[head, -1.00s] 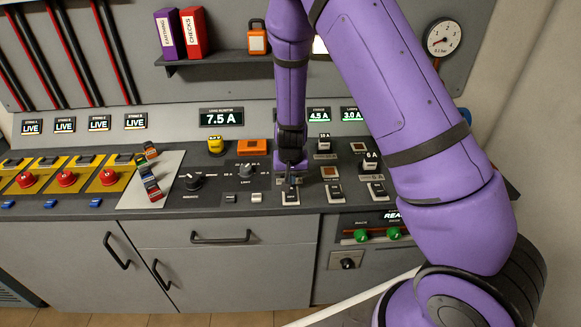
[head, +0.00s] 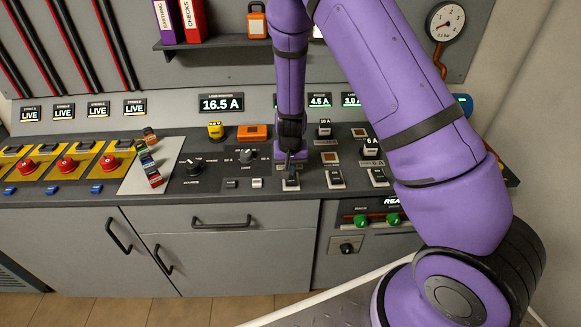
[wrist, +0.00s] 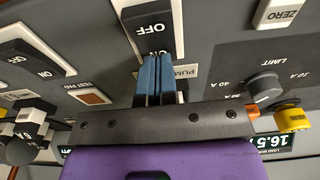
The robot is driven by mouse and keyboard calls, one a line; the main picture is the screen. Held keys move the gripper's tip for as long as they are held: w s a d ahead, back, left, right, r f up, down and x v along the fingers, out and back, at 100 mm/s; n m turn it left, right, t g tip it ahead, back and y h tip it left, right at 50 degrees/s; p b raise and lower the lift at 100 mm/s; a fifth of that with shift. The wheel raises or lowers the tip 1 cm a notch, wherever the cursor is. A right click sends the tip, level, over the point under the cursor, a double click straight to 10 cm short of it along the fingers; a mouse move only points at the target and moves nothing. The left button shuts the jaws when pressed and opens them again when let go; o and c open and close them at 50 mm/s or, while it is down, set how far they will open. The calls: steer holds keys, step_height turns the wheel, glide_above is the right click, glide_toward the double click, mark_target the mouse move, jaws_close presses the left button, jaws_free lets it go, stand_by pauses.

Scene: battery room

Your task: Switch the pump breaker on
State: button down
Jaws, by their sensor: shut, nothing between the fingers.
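The pump breaker is a black rocker in a white frame on the sloping console, marked OFF and ON. It shows in the wrist view (wrist: 150,22), with a partly hidden "PUM" label (wrist: 186,71) beside it, and in the head view (head: 291,182). My gripper (head: 291,163) is above it, at its far end. In the wrist view my gripper's blue fingers (wrist: 157,60) are together and empty. Their tips are at the ON end and seem to touch it. The fingers cover part of that end. The load monitor (head: 222,103) reads 16.5 A.
Similar breakers stand just right, one (head: 335,179) nearest and another (head: 378,177) beyond. Left are the LIMIT knob (head: 247,156), a yellow button (head: 215,130) and an orange block (head: 252,132). Red buttons (head: 67,165) on yellow plates stand far left. A shelf (head: 200,41) hangs above.

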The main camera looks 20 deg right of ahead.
steer(key=shift+s, duration=0.2)
steer(key=shift+s+a+r, duration=0.25)
steer(key=shift+s+r, duration=0.05)
steer(key=shift+s, duration=0.25)
steer(key=shift+r, duration=0.1)
